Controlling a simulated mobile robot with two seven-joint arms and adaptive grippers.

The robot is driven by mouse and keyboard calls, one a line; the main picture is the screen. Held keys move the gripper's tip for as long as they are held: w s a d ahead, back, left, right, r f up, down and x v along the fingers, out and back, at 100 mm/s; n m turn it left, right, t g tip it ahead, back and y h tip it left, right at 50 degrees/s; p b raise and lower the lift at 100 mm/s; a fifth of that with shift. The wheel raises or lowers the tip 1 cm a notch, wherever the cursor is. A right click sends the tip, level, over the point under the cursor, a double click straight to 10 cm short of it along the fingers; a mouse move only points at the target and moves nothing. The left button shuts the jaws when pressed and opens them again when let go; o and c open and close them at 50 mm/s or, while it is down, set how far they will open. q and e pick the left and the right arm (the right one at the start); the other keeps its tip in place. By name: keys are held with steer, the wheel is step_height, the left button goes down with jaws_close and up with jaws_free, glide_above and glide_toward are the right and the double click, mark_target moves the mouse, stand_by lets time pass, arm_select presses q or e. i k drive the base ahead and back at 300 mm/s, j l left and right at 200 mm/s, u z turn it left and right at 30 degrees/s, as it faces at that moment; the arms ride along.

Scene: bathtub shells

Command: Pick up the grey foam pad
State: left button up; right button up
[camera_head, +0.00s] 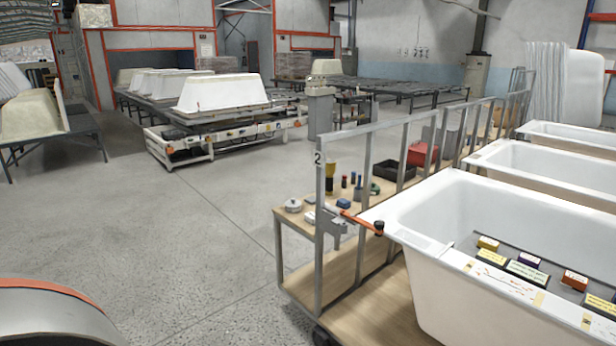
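I cannot make out a grey foam pad for certain. A dark grey flat surface (465,242) lies inside the nearest white bathtub (430,285) at the right, with several small labelled blocks on it. I cannot tell what it is made of. Small items lie on the wooden bench (285,217) in the middle, including a blue piece (343,203) and a white round piece (293,205). Neither of my grippers is in view.
A metal railing (318,235) marked "2" stands along the bench and the row of tubs. A red box (422,154) and a black tray (394,170) sit behind it. A cart (200,140) bears an upturned tub shell (222,93). The grey floor at left centre is clear.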

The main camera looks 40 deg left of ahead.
mark_target(311, 200)
steer(key=i+u, duration=1)
steer(key=i+l, duration=0.35)
steer(key=i, duration=0.25)
steer(key=u, duration=0.05)
